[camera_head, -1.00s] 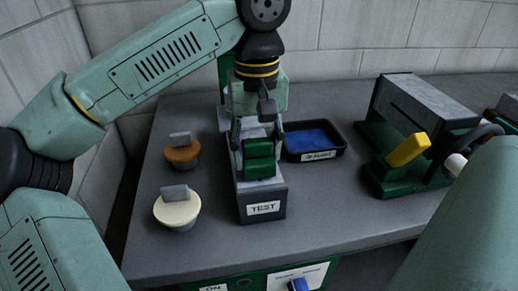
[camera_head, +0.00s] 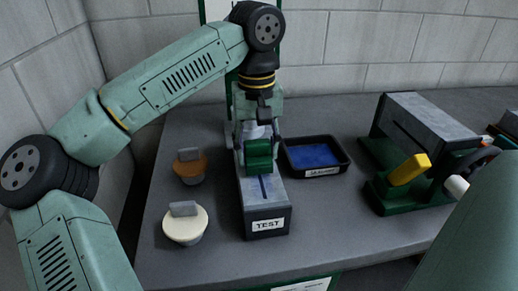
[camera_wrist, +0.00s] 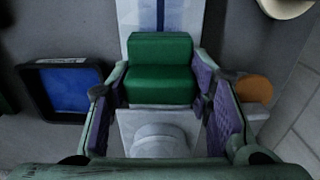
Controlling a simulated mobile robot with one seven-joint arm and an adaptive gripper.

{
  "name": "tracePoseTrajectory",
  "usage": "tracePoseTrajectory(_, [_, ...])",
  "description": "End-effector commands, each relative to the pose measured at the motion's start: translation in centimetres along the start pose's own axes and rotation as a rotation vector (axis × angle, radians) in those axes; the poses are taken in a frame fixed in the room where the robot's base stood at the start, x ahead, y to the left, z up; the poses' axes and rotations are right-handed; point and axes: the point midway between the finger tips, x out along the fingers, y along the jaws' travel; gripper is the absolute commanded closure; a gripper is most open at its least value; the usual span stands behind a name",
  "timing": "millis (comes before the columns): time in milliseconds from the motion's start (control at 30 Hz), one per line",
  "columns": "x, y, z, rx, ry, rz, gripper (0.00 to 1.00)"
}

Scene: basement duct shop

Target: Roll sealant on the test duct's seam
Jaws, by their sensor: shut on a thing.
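The test duct (camera_head: 266,208) is a long grey box marked TEST on its near end. A thin dark blue line runs along its top, and it also shows on the duct in the wrist view (camera_wrist: 177,14). My gripper (camera_head: 258,148) is over the far part of the duct, shut on a green block-shaped tool (camera_head: 259,158). The tool fills the space between the purple-padded fingers in the wrist view (camera_wrist: 158,82). Its underside is hidden, so I cannot tell whether it touches the duct. The sealant tray (camera_head: 344,161), black with blue inside, stands right of the duct.
An orange-topped tub (camera_head: 190,170) and a cream-topped tub (camera_head: 186,226) stand left of the duct. A green and grey machine (camera_head: 425,125) with a yellow handle (camera_head: 408,169) stands at the right.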

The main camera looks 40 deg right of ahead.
Motion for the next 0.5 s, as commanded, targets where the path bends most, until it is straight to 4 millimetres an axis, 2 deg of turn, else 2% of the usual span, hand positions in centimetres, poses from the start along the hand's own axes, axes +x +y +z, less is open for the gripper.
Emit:
tracePoseTrajectory(333, [0.0, 0.0, -1.6, 0.0, -0.001, -0.002, 0.76])
tracePoseTrajectory(500, [-0.2, 0.0, -3.1, -0.001, -0.002, -0.001, 0.76])
